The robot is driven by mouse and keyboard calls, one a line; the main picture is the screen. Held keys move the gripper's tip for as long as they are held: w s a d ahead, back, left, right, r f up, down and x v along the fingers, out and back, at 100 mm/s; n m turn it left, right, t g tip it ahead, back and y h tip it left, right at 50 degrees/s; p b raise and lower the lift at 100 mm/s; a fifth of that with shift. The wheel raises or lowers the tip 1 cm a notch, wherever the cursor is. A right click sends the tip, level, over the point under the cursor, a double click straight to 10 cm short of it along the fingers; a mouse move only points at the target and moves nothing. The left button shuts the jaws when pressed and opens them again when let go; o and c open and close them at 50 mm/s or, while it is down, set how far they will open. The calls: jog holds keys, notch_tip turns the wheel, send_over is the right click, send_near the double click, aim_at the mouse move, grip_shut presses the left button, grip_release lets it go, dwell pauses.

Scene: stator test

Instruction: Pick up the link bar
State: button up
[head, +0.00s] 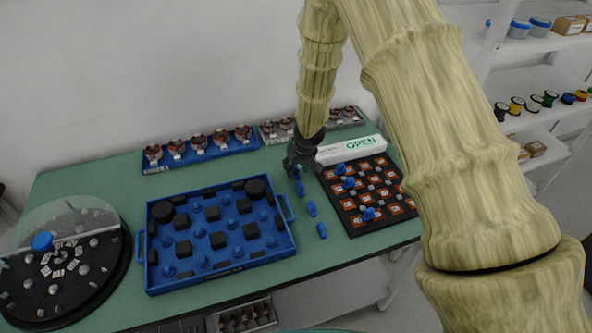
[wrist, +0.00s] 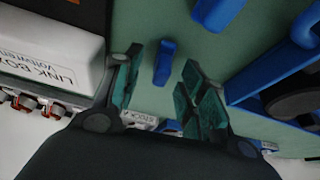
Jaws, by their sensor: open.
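Small blue link bars lie in a row on the green table between the blue tray and the dark board: one link bar (head: 300,188) nearest my gripper, a second (head: 312,209), and a third (head: 321,230). My gripper (head: 294,170) is open and empty at the far end of this row. In the wrist view the nearest link bar (wrist: 164,62) shows between and beyond the two open fingers (wrist: 155,85), apart from both. A second bar (wrist: 218,12) is cut by the top edge. I cannot tell the exact height of the fingers above the table.
The blue tray (head: 151,275) with black blocks and blue pegs stands left of the row. The dark board (head: 357,222) with orange squares and some blue pieces lies right. Stator racks (head: 200,152) line the back.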

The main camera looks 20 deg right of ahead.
jog(key=shift+w+f, duration=0.15)
jog(key=shift+f, duration=0.25)
grip_shut()
jog(key=shift+r, duration=0.1)
